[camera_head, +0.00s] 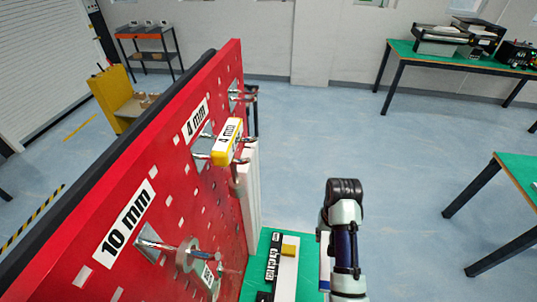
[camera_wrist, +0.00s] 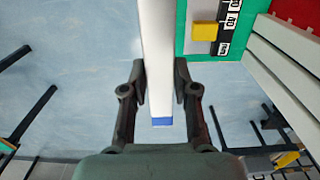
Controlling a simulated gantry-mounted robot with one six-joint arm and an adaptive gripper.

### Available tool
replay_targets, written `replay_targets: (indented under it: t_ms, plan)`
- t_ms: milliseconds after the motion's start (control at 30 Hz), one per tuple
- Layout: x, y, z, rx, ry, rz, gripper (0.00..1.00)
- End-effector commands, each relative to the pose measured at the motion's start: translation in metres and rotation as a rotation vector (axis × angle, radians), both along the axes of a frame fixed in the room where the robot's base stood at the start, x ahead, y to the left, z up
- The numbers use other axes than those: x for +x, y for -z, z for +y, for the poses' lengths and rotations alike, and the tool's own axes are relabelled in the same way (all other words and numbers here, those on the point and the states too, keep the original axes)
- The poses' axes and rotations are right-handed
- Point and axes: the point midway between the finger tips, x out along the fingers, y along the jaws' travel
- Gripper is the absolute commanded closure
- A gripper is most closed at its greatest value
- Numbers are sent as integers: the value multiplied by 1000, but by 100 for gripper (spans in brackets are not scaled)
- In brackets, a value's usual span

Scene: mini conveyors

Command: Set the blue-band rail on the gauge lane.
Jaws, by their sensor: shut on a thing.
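The blue-band rail (camera_wrist: 157,50) is a long white bar with a blue band (camera_wrist: 161,123) at its near end in the wrist view. My gripper (camera_wrist: 159,82) is shut on it, one finger on each side, a little above the blue band. The rail's far end runs out of the picture top. In the head view my arm hides the gripper, and only a white sliver (camera_head: 325,250) shows beside it. A white strip (camera_head: 286,280) with a yellow block and a black lettered label lies on the green bench; I cannot tell whether it is the gauge lane.
A red pegboard (camera_head: 120,215) stands at left, with hooks and a yellow-and-white 4 mm block (camera_head: 227,142). White rails (camera_wrist: 285,85) stand beside it. The green bench top (camera_wrist: 250,12) lies right of the held rail in the wrist view. Open floor (camera_head: 400,180) lies right of my arm.

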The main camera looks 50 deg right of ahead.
Motion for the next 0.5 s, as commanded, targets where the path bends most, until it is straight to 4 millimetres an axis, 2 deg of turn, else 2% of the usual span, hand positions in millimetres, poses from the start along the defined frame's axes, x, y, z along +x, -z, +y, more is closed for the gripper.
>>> replay_targets:
  t_ms: [33, 167, 400, 500]
  plan:
    - [0, -20, 0, -2, 0, -1, 100]
    - [1, -62, -1, -2, 0, -2, 100]
    - [0, -157, 0, -2, 0, -1, 100]
    - [0, -187, 0, -1, 0, -1, 100]
